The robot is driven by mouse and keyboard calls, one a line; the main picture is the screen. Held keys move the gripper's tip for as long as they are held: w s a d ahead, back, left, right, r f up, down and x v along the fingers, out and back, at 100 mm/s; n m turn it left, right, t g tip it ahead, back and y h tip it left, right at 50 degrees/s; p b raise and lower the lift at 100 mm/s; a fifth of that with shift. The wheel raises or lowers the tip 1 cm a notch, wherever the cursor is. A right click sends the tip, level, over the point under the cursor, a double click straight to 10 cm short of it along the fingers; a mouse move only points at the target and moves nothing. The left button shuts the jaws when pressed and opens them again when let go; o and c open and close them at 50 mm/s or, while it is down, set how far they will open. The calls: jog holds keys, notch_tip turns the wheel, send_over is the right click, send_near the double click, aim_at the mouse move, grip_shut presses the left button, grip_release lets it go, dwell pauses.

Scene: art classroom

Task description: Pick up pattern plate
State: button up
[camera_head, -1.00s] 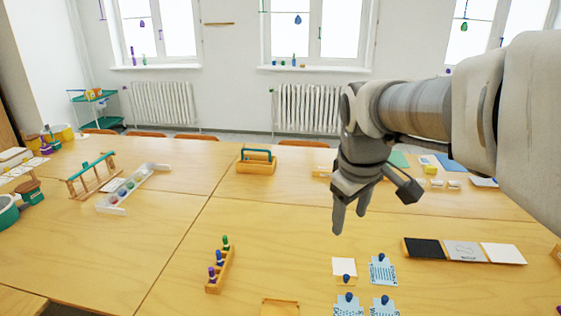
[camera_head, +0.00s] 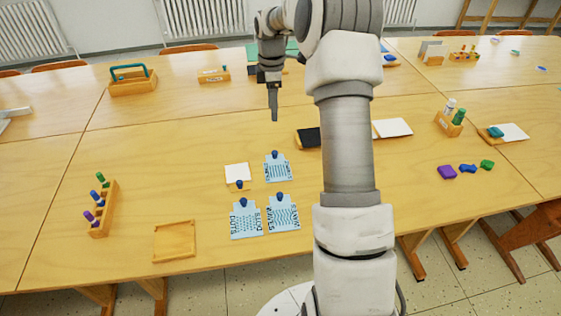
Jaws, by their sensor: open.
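Three light-blue pattern plates with dark-blue knobs and printed lettering lie on the table: one at the back (camera_head: 279,172), one front left (camera_head: 245,221) and one front right (camera_head: 284,215). The front left one seems to read "DOTS" and the front right one "WAVES". A white square (camera_head: 236,171) with a blue knob at its front edge lies left of the back plate. My gripper (camera_head: 274,118) points down above the table, behind the back plate and apart from it. It is open and empty, its fingers seen nearly edge-on.
A black panel (camera_head: 308,138) and a white panel (camera_head: 392,128) show on either side of my arm. Purple, blue and green pieces (camera_head: 467,169) lie right. Bare table lies left of the gripper.

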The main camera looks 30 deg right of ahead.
jog(key=f, duration=0.1)
jog(key=b, duration=0.2)
send_over(275, 152)
notch_tip(275, 152, down, 11)
jog(key=shift+a+r, duration=0.1)
jog(key=shift+f+b, duration=0.4)
jog(key=shift+f, duration=2.65)
grip_shut()
